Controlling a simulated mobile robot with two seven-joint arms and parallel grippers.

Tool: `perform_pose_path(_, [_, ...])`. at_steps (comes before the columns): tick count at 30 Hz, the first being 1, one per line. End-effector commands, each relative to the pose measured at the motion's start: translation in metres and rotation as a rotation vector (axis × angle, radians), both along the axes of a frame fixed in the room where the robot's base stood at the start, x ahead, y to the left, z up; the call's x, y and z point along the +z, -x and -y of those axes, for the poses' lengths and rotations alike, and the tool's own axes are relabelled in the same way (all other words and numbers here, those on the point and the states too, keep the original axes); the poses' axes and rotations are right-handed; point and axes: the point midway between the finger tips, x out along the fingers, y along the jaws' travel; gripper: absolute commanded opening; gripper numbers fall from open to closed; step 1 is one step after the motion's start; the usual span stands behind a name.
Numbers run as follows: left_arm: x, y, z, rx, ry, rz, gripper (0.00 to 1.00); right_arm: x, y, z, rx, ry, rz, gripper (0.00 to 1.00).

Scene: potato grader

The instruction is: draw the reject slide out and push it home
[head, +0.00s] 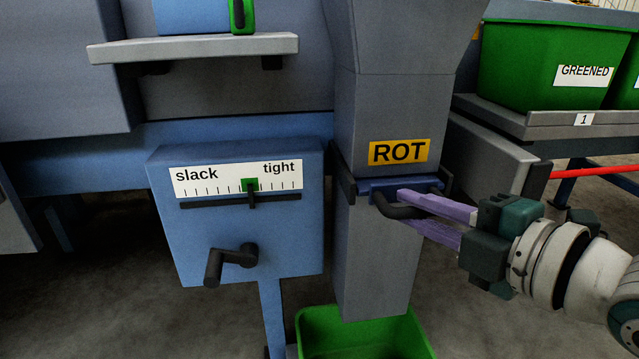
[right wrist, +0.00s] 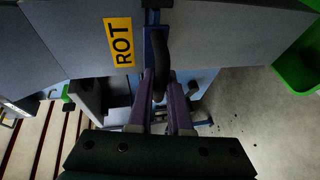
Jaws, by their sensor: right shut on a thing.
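The reject slide (head: 384,188) is a blue plate set in a slot across the grey chute (head: 385,110), just under the yellow ROT label (head: 399,151). Its black bar handle (head: 396,209) sticks out at the front. My right gripper (head: 405,203) comes in from the right with its purple fingers shut on the handle. In the right wrist view the dark handle (right wrist: 160,65) runs between the fingertips, with the blue slide (right wrist: 154,18) behind it. How far the slide is out of the slot is hard to tell. My left gripper is not in view.
A blue box with a slack–tight scale (head: 237,180) and black crank (head: 232,262) stands left of the chute. A green bin (head: 365,335) sits below the chute. A GREENED crate (head: 545,60) stands on a shelf (head: 545,124) at upper right.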

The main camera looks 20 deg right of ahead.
Motion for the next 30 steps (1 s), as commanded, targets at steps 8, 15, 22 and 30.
perform_pose_path(8, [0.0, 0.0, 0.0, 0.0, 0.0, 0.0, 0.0, 0.0, 0.0, 0.0, 0.0, 0.0, 0.0, 0.0])
perform_pose_path(15, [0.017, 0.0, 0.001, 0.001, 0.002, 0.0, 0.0, 0.003, 0.017, -0.004, -0.003, -0.003, -0.007, 0.0])
perform_pose_path(22, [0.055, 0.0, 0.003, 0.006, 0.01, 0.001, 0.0, 0.005, 0.079, -0.018, -0.006, -0.004, -0.011, 0.0])
perform_pose_path(30, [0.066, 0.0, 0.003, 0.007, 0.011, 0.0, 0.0, 0.0, 0.118, -0.028, -0.002, -0.001, -0.003, 0.0])
